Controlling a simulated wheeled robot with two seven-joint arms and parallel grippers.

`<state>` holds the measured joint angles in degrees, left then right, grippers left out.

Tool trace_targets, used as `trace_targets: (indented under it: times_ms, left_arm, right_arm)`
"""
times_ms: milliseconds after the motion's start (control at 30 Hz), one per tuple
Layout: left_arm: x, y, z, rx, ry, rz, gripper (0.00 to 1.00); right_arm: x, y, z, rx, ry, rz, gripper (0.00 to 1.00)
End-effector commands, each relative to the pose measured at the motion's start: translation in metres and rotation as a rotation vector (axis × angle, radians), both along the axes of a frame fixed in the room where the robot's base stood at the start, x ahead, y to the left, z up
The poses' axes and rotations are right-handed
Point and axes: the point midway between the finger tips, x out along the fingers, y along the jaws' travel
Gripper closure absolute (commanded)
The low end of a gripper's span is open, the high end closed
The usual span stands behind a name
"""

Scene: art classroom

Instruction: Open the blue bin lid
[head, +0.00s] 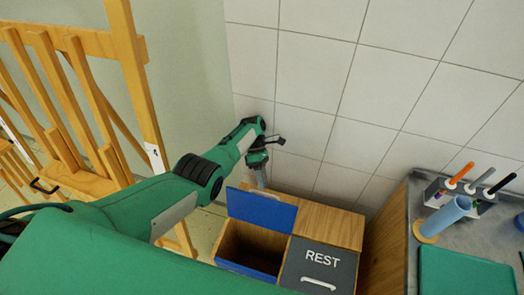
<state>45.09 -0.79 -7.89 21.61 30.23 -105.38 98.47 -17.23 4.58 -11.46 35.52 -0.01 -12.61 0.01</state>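The blue bin lid (262,211) is raised and tilted up. The opening of its wooden bin (250,243) shows below it, dark inside, with a blue front edge. My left gripper (259,182) points down at the upper left edge of the lid. Its fingertips are partly hidden by the lid, so I cannot tell whether they touch it or how far apart they are. My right gripper is out of view.
A grey lid marked REST (322,262), closed, sits right of the open bin. A grey counter (440,225) with a marker holder (460,193) and a blue cylinder (444,216) stands at the right. Wooden easels (95,100) stand at the left. A tiled wall is behind.

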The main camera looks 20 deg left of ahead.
Motion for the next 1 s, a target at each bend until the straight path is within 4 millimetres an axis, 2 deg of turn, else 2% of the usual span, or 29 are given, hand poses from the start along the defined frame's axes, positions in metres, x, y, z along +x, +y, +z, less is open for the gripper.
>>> trace_targets:
  times_ms: [33,200,367,533,800,1000]
  left_arm:
    - [-0.001,0.0,0.014,-0.001,0.0,0.001,0.67]
    - [-0.001,0.0,0.044,0.0,-0.001,0.0,0.67]
    - [-0.001,0.001,0.069,0.0,-0.001,0.0,0.67]
    - [-0.001,0.001,0.102,0.002,-0.001,0.0,0.67]
    - [-0.001,0.001,0.133,0.003,0.0,0.0,0.67]
    - [-0.001,0.001,0.147,0.002,-0.001,0.0,0.67]
  right_arm:
    - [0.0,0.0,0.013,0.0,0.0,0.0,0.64]
    - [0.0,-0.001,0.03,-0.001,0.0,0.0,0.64]
    - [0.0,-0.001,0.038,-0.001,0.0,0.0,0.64]
    - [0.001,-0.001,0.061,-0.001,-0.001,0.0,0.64]
    - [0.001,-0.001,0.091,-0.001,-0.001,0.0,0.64]
    - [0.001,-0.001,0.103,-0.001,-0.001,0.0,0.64]
